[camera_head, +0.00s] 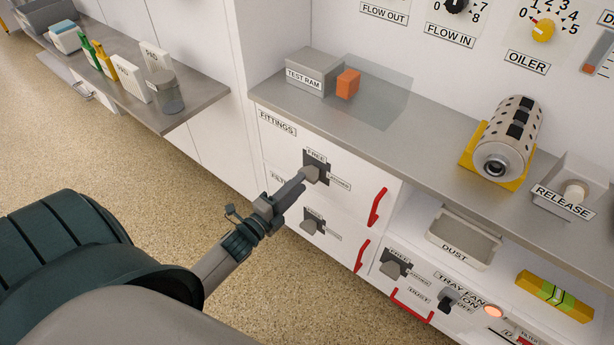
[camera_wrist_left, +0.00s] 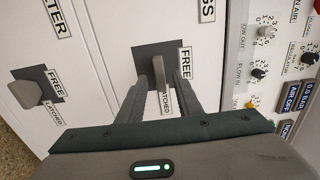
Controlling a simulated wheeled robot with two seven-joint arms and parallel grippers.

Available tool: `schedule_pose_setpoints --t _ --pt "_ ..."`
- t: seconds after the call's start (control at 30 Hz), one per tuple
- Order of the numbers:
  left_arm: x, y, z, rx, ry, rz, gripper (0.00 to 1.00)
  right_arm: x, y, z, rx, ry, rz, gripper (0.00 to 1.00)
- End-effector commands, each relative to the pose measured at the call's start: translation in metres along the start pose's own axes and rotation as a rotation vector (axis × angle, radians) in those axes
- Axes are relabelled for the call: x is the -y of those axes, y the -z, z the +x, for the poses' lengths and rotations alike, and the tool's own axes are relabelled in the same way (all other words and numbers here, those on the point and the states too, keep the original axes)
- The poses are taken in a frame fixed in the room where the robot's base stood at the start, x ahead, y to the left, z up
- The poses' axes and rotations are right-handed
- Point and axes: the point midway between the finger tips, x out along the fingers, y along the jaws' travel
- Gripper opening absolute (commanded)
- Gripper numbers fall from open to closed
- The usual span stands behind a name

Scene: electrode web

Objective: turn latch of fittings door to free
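The fittings door (camera_head: 281,138) is closed, with a red handle (camera_head: 377,207) at its right. Its latch, a grey lever (camera_head: 311,174) on a dark plate, has FREE above it and LATCHED to its right. In the left wrist view the lever (camera_wrist_left: 160,88) stands between my two fingers and extends toward the LATCHED label, which is partly hidden. My left gripper (camera_head: 305,178) is at the latch, its fingers (camera_wrist_left: 158,92) on either side of the lever with small gaps showing. Whether they touch it is hard to tell. My right gripper is not in view.
Below is the filter door's latch (camera_head: 312,223), also in the left wrist view (camera_wrist_left: 27,95). A dust door latch (camera_head: 393,265) is lower right. The counter (camera_head: 420,140) above holds a grey TEST RAM box (camera_head: 312,72) and an orange block (camera_head: 348,83). Open floor lies left.

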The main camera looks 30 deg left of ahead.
Motion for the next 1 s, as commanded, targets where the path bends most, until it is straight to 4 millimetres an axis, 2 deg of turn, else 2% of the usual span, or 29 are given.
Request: schedule_pose_setpoints --t 0.1,0.3,0.73,0.77,0.8,0.9,1.0 --pt "0.000 0.000 0.020 0.000 0.000 0.000 0.32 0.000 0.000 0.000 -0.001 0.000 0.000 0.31" --pt "0.000 0.000 0.041 0.000 0.000 0.000 0.32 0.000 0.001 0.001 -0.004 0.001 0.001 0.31" --pt "0.000 0.000 0.048 0.000 -0.001 0.000 0.32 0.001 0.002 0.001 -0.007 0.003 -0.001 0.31" --pt "0.000 0.000 0.047 0.000 -0.001 0.000 0.30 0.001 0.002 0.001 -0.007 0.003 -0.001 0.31" --pt "0.000 0.000 0.047 0.000 -0.001 0.000 0.20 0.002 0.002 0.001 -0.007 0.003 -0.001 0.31" --pt "0.000 0.000 0.047 0.000 -0.001 0.000 0.00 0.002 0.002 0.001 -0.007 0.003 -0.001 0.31" --pt "0.000 0.000 0.047 0.000 -0.001 0.000 0.00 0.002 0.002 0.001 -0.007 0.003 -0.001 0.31"
